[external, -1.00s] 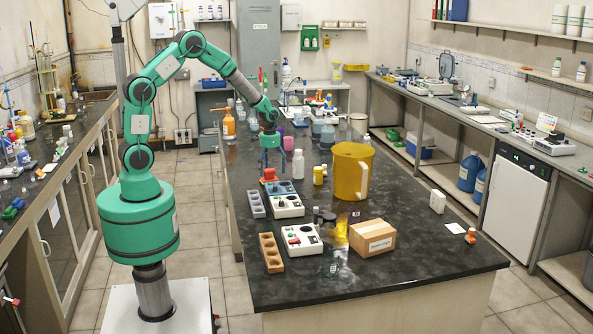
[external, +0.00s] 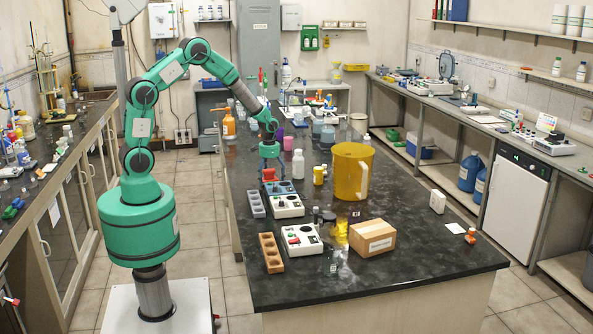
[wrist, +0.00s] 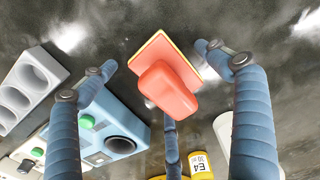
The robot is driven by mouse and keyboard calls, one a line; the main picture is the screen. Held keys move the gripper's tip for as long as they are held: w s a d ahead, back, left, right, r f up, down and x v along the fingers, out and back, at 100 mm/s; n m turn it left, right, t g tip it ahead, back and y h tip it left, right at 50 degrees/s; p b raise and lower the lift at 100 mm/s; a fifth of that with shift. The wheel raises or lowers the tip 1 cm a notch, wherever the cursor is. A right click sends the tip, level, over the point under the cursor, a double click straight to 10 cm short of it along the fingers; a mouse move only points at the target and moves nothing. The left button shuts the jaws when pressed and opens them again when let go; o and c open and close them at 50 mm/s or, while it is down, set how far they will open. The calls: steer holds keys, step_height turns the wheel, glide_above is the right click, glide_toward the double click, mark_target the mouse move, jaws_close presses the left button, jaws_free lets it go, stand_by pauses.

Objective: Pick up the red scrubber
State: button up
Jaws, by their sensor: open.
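In the wrist view the scrubber (wrist: 168,87) has a rounded red handle on a flat red base with a pale yellow edge. It appears between my blue fingers, which are spread wide around it. My gripper is open and empty. The gap between the fingers and the scrubber is visible in the wrist view; whether the fingertips have reached its height, I cannot tell.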

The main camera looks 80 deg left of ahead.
mark_target(268, 170)
stand_by(0.4)
steer(key=c, duration=1.3)
steer(key=shift+r, duration=0.15)
steer(key=shift+r, duration=0.55)
steer(key=shift+s+d+r+p, duration=0.1)
steer(key=shift+s+r+p, duration=0.2)
steer(key=shift+r, duration=0.3)
steer(key=shift+s+d+r+p, duration=0.15)
steer(key=shift+r+p, duration=0.15)
steer(key=shift+r, duration=0.3)
steer(key=s+d, duration=0.1)
steer(key=s, duration=0.3)
steer(key=s+d+r+p, duration=0.1)
steer(key=s+d, duration=0.1)
steer(key=s, duration=0.3)
steer(key=s+d+p, duration=0.1)
steer(key=s, duration=0.4)
steer(key=shift+s+d+r, duration=0.15)
steer(key=shift+d, duration=0.25)
